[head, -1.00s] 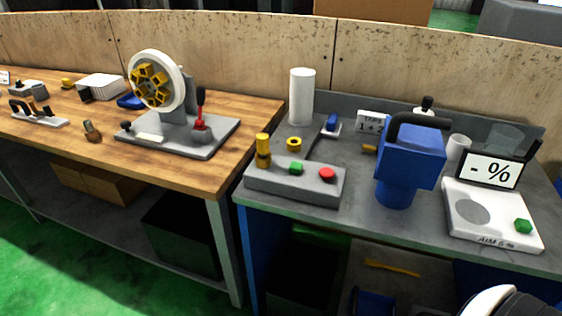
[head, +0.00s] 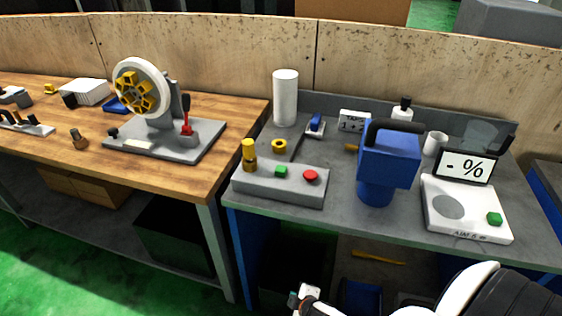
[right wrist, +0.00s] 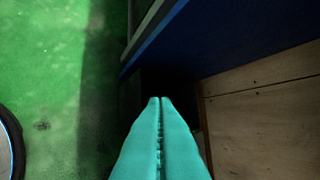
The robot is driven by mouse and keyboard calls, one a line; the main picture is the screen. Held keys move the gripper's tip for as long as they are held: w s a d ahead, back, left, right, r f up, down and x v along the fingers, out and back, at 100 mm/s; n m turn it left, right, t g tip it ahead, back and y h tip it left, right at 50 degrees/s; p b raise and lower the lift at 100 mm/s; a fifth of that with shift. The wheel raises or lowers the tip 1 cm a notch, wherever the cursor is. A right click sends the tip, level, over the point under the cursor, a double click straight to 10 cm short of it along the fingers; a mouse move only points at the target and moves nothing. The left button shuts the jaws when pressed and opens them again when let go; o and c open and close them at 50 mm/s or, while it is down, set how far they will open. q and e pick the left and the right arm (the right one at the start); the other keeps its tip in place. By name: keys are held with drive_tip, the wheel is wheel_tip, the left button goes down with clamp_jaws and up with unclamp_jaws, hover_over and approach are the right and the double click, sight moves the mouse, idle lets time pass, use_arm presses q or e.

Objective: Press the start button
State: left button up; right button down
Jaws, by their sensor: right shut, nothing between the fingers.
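A grey control box (head: 260,192) stands at the front left of the grey bench. It carries a green button (head: 281,171), a red button (head: 311,175) and a yellow knob post at its left end. A second green button (head: 494,219) sits on the white scale-like device at the right. My right gripper (head: 300,297) is at the bottom of the head view, below the bench's front edge and apart from both devices. In the right wrist view its teal fingers (right wrist: 160,100) are shut with nothing between them. My left gripper is not in view.
A blue device with a dark handle (head: 388,160) stands between the control box and the white device (head: 466,228). A wooden table (head: 60,140) with a wheel fixture (head: 145,90) is at the left. In the right wrist view, green floor (right wrist: 50,60) lies left of the fingers.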

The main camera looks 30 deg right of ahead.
drive_tip(key=w+a+r+n+t+y+p, duration=0.25)
drive_tip(key=w+r+n+y, duration=0.4)
drive_tip(key=r, duration=1.05)
drive_tip(key=w+a+r+n+t+y+p, duration=0.15)
drive_tip(key=w+r+n+t, duration=0.25)
drive_tip(key=r+n, duration=1)
drive_tip(key=w+a+r+n+t+y+p, duration=0.1)
drive_tip(key=w+a+r+n+t+y, duration=0.3)
drive_tip(key=r, duration=1.7)
drive_tip(key=w+d+f+n+g+h, duration=0.2)
drive_tip(key=d+n+g, duration=0.3)
drive_tip(key=d+n, duration=0.3)
drive_tip(key=w+d+f+n+g+h, duration=0.3)
drive_tip(key=d+f+n+g+h, duration=0.2)
drive_tip(key=d+n, duration=0.3)
drive_tip(key=shift+w+d, duration=0.25)
drive_tip(key=shift+d, duration=0.45)
drive_tip(key=shift+f, duration=0.15)
